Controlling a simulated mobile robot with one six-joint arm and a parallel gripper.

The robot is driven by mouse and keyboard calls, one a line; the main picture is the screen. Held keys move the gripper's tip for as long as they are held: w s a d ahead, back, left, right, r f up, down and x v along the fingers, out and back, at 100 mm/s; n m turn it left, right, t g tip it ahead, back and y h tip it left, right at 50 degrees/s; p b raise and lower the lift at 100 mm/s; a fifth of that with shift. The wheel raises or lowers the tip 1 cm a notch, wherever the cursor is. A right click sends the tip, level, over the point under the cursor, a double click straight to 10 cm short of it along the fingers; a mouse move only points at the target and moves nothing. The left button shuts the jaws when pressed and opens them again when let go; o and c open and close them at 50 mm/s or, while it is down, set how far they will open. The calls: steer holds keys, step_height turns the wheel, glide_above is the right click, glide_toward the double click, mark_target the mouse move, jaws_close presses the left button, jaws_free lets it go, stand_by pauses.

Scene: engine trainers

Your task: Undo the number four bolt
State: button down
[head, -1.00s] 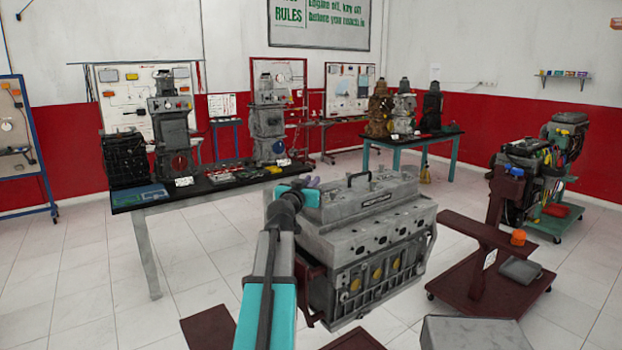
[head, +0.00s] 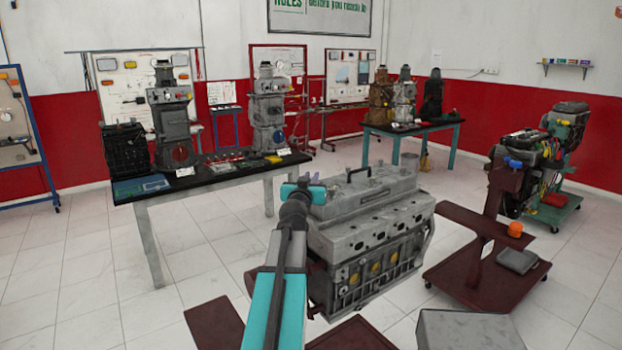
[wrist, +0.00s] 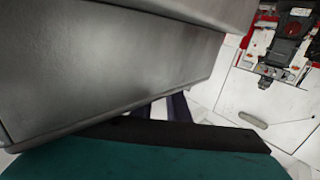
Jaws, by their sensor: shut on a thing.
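The engine block (head: 372,240) stands in front of me, with a grey cover (head: 370,190) and a black handle on its top. My gripper (head: 313,179) is at the left end of the cover in the head view, mostly hidden behind my teal wrist. Its purple fingertips just show. In the wrist view the dark purple fingers (wrist: 180,107) show below a large grey surface (wrist: 105,60), close beside it. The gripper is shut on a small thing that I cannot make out. No bolt, the number four included, can be told apart in either view.
A dark red wheeled stand (head: 475,270) is right of the engine, and a grey box (head: 468,332) is at the front. A black-topped bench (head: 215,178) with engines stands behind left. A teal table (head: 400,130) is at the back. Floor at left is clear.

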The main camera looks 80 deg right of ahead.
steer(key=c, duration=1.7)
jaws_free()
steer(key=shift+a, duration=0.1)
steer(key=shift+w+a+b, duration=0.15)
steer(key=shift+a+b, duration=0.95)
steer(key=shift+a, duration=3.15)
steer(key=shift+f+b, duration=0.15)
steer(key=shift+b, duration=0.3)
steer(key=a+b, duration=0.3)
steer(key=b, duration=0.2)
steer(key=shift+w, duration=0.1)
steer(key=shift+a+b, duration=0.2)
steer(key=shift+b, duration=0.6)
